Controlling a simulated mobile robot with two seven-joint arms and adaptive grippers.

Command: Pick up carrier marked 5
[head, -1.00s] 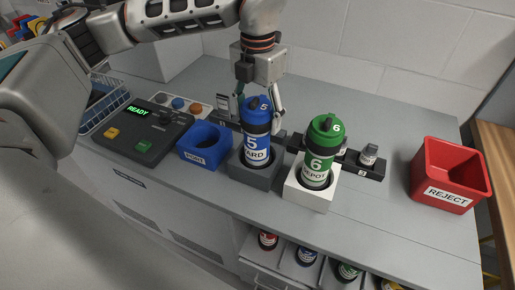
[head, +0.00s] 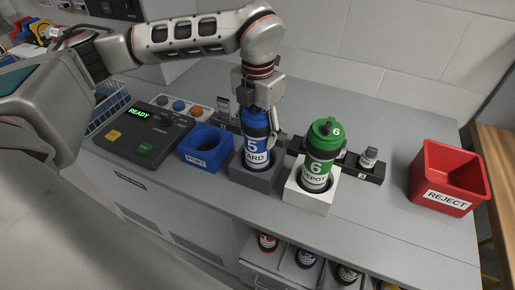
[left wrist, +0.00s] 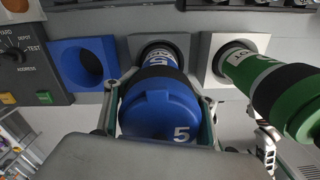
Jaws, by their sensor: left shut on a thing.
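The blue carrier marked 5 (head: 257,147) stands upright in a dark grey holder (head: 256,177) in the head view. Its blue cap with a white 5 fills the middle of the left wrist view (left wrist: 160,115). My left gripper (head: 257,130) comes down over it from above, with a finger on each side of the carrier, shut on its upper part. The gripper hides the cap in the head view. The lower end of the carrier is hidden inside the holder. My right gripper is not in view.
A green carrier marked 6 (head: 319,155) stands close by on the right in a white holder (head: 309,199). A blue port (head: 205,148) and a control panel showing READY (head: 150,131) are on the left. A red reject bin (head: 447,179) stands at the right.

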